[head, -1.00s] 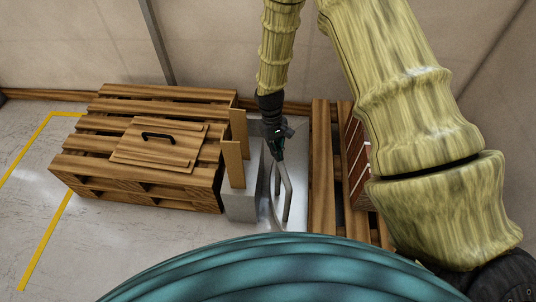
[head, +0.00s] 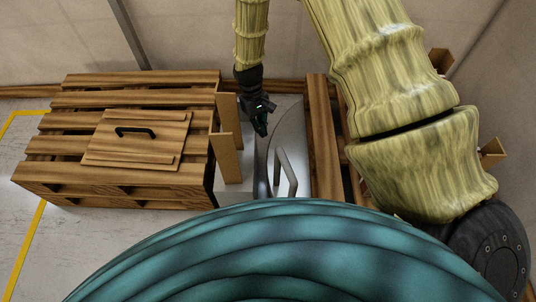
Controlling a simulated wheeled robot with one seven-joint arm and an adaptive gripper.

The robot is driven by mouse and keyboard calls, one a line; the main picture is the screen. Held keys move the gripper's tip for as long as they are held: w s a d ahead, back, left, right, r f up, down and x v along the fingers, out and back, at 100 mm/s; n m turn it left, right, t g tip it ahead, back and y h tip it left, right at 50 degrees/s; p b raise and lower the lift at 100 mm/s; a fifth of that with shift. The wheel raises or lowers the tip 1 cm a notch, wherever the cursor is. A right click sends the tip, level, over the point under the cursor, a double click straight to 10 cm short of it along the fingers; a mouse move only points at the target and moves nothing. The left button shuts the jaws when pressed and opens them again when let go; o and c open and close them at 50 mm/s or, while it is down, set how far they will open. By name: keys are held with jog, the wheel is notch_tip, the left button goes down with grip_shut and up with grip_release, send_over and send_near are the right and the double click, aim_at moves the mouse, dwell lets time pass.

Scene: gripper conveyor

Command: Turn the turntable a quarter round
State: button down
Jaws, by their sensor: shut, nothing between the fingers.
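The turntable (head: 292,127) is a grey metal disc between the two wooden pallets. Its curved left edge shows, and its near part is hidden behind my teal body. A pale bar handle (head: 280,170) stands up from the disc. My gripper (head: 262,131) is shut and empty. It points downward over the disc's left edge, above and left of the handle in the picture, and appears apart from it.
A pallet (head: 75,102) on the left carries a wooden lid (head: 108,152) with a black handle. Upright boards (head: 229,150) stand beside the turntable on a grey block (head: 236,190). Another pallet (head: 322,140) is close on the right, partly hidden by my arm.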

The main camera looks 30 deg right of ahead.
dwell(0.3)
jog(key=s+f+b, duration=0.4)
jog(key=s+f, duration=0.2)
jog(key=f, duration=0.3)
jog(key=shift+s+d+f, duration=0.2)
jog(key=shift+d+f, duration=0.1)
jog(key=shift+d, duration=0.1)
dwell(0.3)
